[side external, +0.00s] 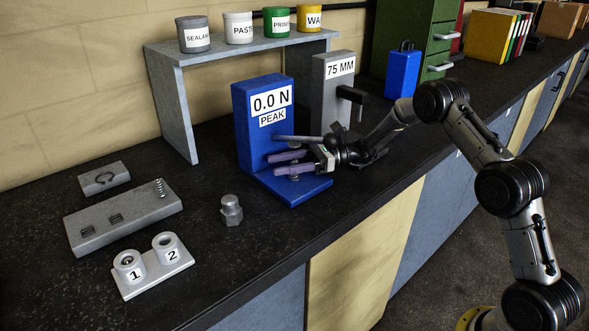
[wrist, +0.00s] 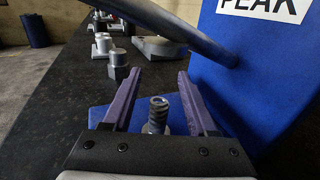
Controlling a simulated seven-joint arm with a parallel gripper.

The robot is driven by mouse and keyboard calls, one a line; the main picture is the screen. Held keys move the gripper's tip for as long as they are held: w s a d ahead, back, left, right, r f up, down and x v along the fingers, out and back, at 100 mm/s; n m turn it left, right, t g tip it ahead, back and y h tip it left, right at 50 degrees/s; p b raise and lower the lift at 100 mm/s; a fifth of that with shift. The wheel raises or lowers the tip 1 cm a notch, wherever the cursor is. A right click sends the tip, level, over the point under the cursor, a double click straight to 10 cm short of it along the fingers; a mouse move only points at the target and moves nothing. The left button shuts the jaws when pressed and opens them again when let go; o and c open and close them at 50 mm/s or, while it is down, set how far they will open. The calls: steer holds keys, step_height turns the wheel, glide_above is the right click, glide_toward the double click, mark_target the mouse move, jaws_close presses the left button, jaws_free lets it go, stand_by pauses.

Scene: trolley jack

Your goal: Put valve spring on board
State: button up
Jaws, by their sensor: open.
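A small coiled spring (side external: 160,188) stands upright on the right end of the grey board (side external: 100,232) in the side view. My gripper (side external: 269,164) is open at the blue force tester (side external: 259,135), its purple fingers level above the tester's base. In the wrist view my gripper (wrist: 157,76) has a grey ribbed, spring-like piece (wrist: 158,114) between its fingers, nearer the palm than the tips. The piece stands upright on the tester's blue base, with gaps to both fingers. Its lower end is partly hidden by the palm. I cannot tell which of the two is the valve spring.
The tester's grey lever (side external: 298,138) runs close above my fingers. A hex bolt piece (side external: 231,210) stands left of the tester. A block with cups 1 and 2 (side external: 153,272) is at the front left. A grey shelf (side external: 178,110) stands behind.

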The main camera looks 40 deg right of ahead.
steer(key=shift+c, duration=0.2)
jaws_close()
